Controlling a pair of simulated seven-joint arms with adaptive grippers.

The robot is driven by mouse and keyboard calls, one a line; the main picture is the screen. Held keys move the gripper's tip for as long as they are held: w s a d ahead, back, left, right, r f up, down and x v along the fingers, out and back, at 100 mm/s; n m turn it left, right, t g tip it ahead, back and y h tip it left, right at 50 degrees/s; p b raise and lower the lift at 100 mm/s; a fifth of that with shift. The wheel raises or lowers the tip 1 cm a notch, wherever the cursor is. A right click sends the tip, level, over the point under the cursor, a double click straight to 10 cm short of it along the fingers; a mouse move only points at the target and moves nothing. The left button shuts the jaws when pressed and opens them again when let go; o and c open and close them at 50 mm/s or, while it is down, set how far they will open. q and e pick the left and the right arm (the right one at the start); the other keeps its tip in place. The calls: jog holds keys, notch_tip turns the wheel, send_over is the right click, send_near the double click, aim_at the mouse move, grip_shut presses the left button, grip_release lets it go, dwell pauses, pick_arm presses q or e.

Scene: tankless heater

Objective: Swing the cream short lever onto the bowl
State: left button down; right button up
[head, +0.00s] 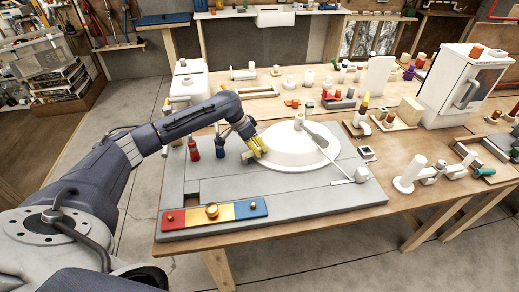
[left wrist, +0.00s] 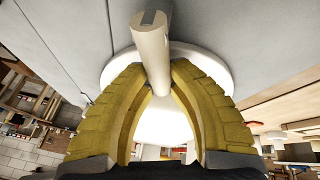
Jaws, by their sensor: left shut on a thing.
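The cream short lever (left wrist: 151,48) is a round bar with a slot in its end. In the left wrist view it runs between the two yellow fingers of my left gripper (left wrist: 156,85), which is shut on it. A small pale end of the lever (head: 246,156) shows beside the fingers in the head view. The white bowl (head: 285,157) is a broad round piece on the grey board, just right of my left gripper (head: 258,149). The fingers hide part of the lever and the bowl's left edge. My right gripper is not in view.
The grey board (head: 330,198) carries a red knob (head: 194,151), a blue knob (head: 220,152) and a red, blue and yellow strip (head: 236,211). Crowded benches stand behind and to the right.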

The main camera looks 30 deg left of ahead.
pick_arm(q)
jog(key=shift+s+d+f, duration=0.1)
jog(key=shift+d, duration=0.1)
jog(key=c, duration=1.2)
grip_release()
jog(key=shift+a, duration=0.1)
jog(key=v, duration=1.2)
